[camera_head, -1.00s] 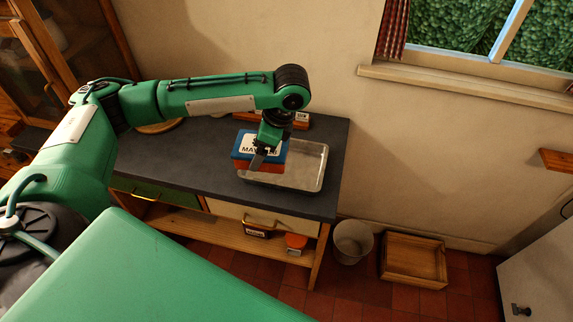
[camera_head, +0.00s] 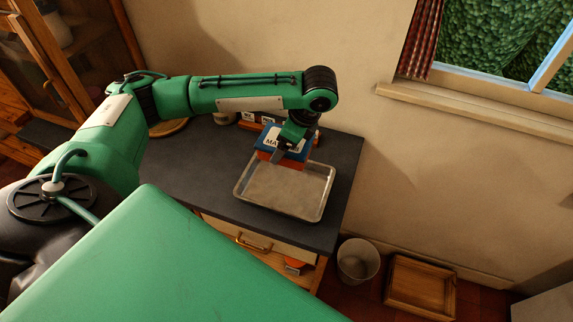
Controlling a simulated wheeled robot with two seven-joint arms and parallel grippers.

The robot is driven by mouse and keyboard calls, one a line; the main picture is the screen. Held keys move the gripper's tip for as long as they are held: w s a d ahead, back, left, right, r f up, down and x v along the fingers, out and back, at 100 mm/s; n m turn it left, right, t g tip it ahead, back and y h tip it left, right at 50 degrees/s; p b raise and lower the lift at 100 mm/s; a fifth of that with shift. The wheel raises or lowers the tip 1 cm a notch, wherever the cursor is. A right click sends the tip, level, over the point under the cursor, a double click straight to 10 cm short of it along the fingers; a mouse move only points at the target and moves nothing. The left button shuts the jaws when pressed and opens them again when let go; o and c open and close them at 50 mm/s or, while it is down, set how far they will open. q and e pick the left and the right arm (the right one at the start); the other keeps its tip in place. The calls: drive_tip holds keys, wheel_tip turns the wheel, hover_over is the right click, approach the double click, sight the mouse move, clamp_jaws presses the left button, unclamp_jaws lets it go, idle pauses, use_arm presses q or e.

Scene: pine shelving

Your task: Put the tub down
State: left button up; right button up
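I cannot tell whether the tub's underside touches anything. My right gripper is not in view.
The worktop (camera_head: 215,180) is bare left of the tray. Orange and white boxes (camera_head: 250,120) stand behind the tub by the wall. A bin (camera_head: 357,262) and a wooden crate (camera_head: 420,287) are on the floor at the right.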

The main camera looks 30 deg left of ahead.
use_arm(q)
wheel_tip(320, 180, down, 4)
drive_tip(key=shift+w+r, duration=0.1)
drive_tip(key=shift+r, duration=0.15)
drive_tip(key=shift+w+f+p, duration=0.1)
drive_tip(key=shift+f+p, duration=1.2)
drive_tip(key=shift+f, duration=5.15)
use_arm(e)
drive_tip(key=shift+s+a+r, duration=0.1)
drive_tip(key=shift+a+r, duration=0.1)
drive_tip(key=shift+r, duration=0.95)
use_arm(q)
drive_tip(key=o, duration=1.1)
drive_tip(key=shift+f, duration=0.15)
drive_tip(key=shift+o, duration=0.2)
drive_tip(key=shift+b+v, duration=1.6)
drive_tip(key=shift+v, duration=4.55)
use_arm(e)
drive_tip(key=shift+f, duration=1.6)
